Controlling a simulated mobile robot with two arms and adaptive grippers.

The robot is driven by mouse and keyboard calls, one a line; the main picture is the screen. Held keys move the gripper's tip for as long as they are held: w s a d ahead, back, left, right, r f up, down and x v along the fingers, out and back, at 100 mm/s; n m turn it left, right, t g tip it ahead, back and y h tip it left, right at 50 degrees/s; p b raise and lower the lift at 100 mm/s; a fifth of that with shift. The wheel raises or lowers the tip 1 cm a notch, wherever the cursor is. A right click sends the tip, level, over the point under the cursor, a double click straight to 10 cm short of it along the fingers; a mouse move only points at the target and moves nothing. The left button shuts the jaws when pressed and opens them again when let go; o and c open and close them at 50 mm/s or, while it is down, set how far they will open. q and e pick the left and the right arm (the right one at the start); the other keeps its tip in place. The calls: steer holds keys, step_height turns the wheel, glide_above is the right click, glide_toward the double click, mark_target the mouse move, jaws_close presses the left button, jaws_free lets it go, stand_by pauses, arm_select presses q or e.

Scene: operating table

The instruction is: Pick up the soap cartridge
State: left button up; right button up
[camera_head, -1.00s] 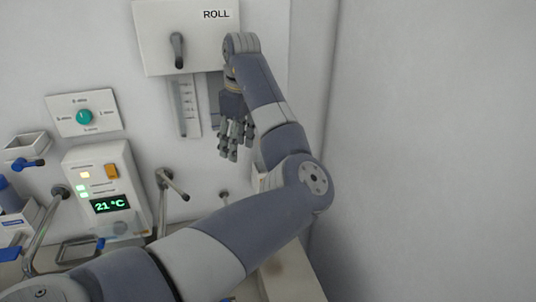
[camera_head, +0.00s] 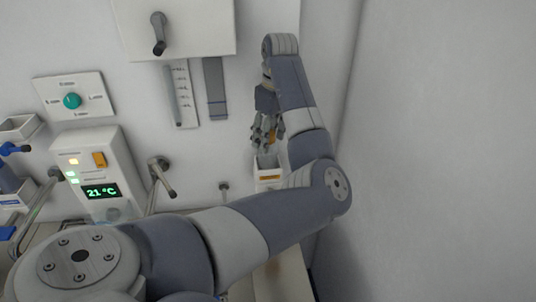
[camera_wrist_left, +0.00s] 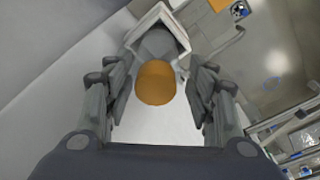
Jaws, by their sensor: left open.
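The soap cartridge, seen as an orange rounded end (camera_wrist_left: 155,84), lies between the fingers of my left gripper (camera_wrist_left: 160,98) in the left wrist view. No clear contact with the fingers shows. A white open holder (camera_wrist_left: 160,20) is just beyond it. In the head view my left gripper (camera_head: 266,136) points down above this white holder (camera_head: 268,172), which is fixed to the wall. The gripper is open. My right gripper is not in view.
On the wall are a white panel with a lever (camera_head: 158,35), a dial plate (camera_head: 72,101), and a display unit (camera_head: 102,190) reading 21 °C. Metal taps (camera_head: 160,178) stick out left of my arm. A plain wall (camera_head: 440,150) borders the right.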

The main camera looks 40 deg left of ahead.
mark_target(268, 154)
arm_select(q)
steer(key=shift+f, duration=0.3)
steer(key=f+p, duration=0.1)
steer(key=f, duration=0.1)
steer(key=a+f+p, duration=0.1)
steer(key=f+p, duration=0.1)
steer(key=shift+w+a+f, duration=0.15)
steer(key=shift+f, duration=0.35)
steer(key=shift+c, duration=0.2)
steer(key=c, duration=0.9)
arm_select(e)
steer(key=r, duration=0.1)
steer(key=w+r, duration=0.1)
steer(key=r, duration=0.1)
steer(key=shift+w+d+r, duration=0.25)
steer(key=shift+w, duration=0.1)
